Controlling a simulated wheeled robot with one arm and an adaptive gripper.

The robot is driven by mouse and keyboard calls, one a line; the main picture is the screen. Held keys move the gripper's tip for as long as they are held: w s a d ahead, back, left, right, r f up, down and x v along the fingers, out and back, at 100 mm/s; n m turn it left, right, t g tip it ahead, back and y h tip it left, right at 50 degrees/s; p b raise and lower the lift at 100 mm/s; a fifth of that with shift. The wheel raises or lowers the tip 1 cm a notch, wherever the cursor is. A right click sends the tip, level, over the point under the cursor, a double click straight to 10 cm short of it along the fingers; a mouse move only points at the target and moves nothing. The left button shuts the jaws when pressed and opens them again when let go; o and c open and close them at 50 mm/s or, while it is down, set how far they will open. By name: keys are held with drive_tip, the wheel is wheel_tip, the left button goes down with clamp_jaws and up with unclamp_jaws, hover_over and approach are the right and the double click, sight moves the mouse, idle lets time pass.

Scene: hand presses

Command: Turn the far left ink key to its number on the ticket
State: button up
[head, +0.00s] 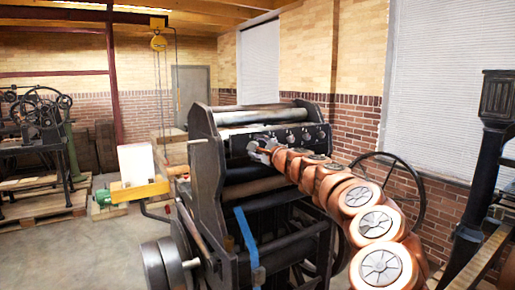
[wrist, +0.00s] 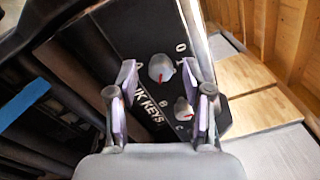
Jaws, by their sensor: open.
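The ink key panel of the press shows in the wrist view, black with white "INK KEYS" lettering. A round grey key (wrist: 160,66) with a red pointer sits there near a letter that looks like A, apparently the far left one. My gripper (wrist: 159,78) is open, one finger on each side of this key in the picture. I see no clear contact. A second key (wrist: 184,109) with a red mark lies by the right finger, near the B. In the head view my gripper (head: 262,152) is at the left end of the key row, covering that key. No readable ticket number shows.
More keys (head: 305,136) run rightward along the press (head: 205,160). A white board (head: 137,163) stands on a yellow-ended stand left of the press, its face unreadable. A large handwheel (head: 418,190) is behind my arm. A blue strap (head: 247,240) hangs in front.

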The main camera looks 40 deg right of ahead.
drive_tip(key=s, duration=1.2)
drive_tip(key=shift+a+f, duration=0.15)
drive_tip(key=shift+a, duration=0.3)
drive_tip(key=a+n+g+y, duration=0.3)
drive_tip(key=a+n+y, duration=0.6)
drive_tip(key=a, duration=1.5)
drive_tip(key=s+a+f+n+g, duration=0.3)
drive_tip(key=s+a+f+n, duration=0.15)
drive_tip(key=a, duration=0.25)
drive_tip(key=s+a+f+n+g, duration=0.3)
drive_tip(key=s+a+f+n, duration=0.15)
drive_tip(key=a, duration=0.25)
drive_tip(key=s+a+f+n+g+h, duration=0.3)
drive_tip(key=s+f+g, duration=0.3)
drive_tip(key=s+f, duration=0.7)
drive_tip(key=s+d+f+n+g+h, duration=0.1)
drive_tip(key=s+d+f+g+h, duration=0.1)
drive_tip(key=s, duration=0.6)
drive_tip(key=s+d+f+n+g+h, duration=0.1)
drive_tip(key=s+d+f+g+h, duration=0.1)
drive_tip(key=s+d+f, duration=0.3)
drive_tip(key=s+g, duration=0.1)
drive_tip(key=s, duration=0.2)
drive_tip(key=shift+s+d+f+h, duration=0.3)
drive_tip(key=shift+s+f+h, duration=0.05)
drive_tip(key=shift+f+h, duration=0.05)
